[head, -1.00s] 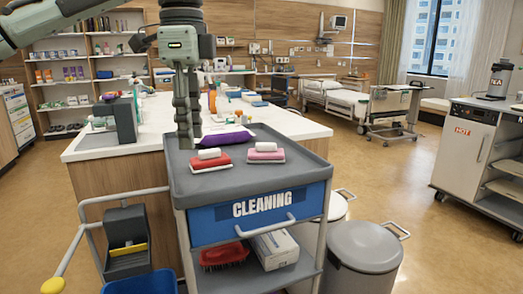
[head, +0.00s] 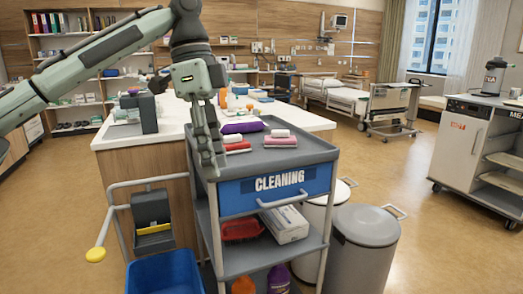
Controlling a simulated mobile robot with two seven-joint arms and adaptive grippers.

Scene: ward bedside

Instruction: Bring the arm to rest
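My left arm comes in from the left in the head view, its forearm sloping up to the wrist. My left gripper (head: 208,168) points down at the near left edge of the grey cleaning cart top (head: 300,153). It hides part of the red brush (head: 238,146) lying there. I see its fingers close together from the side, so I cannot tell whether they are open or shut. No held object shows. A pink brush (head: 281,142) with a white block on it lies beside the red one. My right gripper is not in view.
A purple packet (head: 242,127) lies behind the brushes. The white counter (head: 115,143) stands behind the cart.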

